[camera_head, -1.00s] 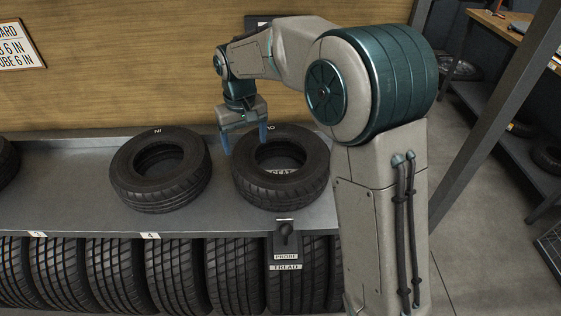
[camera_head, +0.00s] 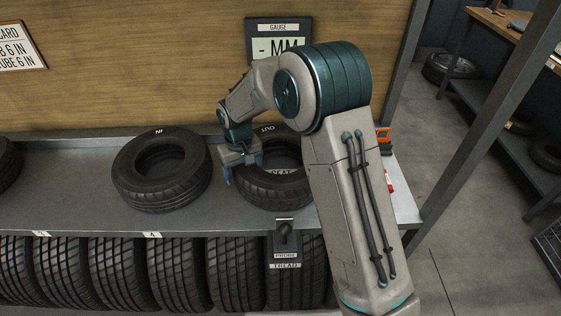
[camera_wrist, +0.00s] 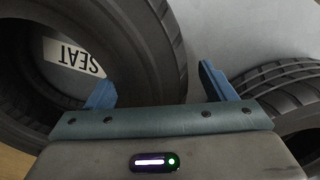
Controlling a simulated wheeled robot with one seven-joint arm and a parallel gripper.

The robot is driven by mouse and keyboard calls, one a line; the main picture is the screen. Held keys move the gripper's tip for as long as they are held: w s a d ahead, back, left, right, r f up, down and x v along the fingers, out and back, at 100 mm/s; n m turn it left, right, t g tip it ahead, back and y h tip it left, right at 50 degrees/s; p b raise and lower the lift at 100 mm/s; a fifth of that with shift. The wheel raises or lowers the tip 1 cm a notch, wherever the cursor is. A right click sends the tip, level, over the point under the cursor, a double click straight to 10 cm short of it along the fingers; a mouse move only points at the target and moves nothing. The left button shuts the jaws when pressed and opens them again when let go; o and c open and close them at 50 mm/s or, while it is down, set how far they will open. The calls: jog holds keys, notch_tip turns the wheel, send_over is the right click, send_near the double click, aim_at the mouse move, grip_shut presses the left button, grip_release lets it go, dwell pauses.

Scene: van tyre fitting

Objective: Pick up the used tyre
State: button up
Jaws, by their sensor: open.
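Two black tyres lie flat on the grey shelf. The left tyre (camera_head: 160,178) is marked IN. The right tyre (camera_head: 275,190) is marked OUT, and a SEAT label shows through its hole. No label says which is the used tyre. My gripper (camera_head: 243,168) is open and empty, pointing down at the left side of the OUT tyre. In the wrist view, the OUT tyre (camera_wrist: 140,45) fills the left and the other tyre (camera_wrist: 280,85) shows at the right. My blue fingers (camera_wrist: 158,88) are spread, the left one overlapping the OUT tyre's edge. Contact cannot be told.
Several upright tyres (camera_head: 175,270) fill the rack below the shelf (camera_head: 90,205). A tread probe (camera_head: 284,240) hangs at the shelf's front. A gauge display (camera_head: 270,42) is on the back wall. A dark post (camera_head: 455,150) stands right. A third tyre is cut off at far left.

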jog(key=shift+f, duration=1.25)
jog(key=c, duration=1.3)
jog(key=shift+w+r, duration=0.1)
jog(key=c, duration=0.3)
jog(key=shift+c, duration=0.2)
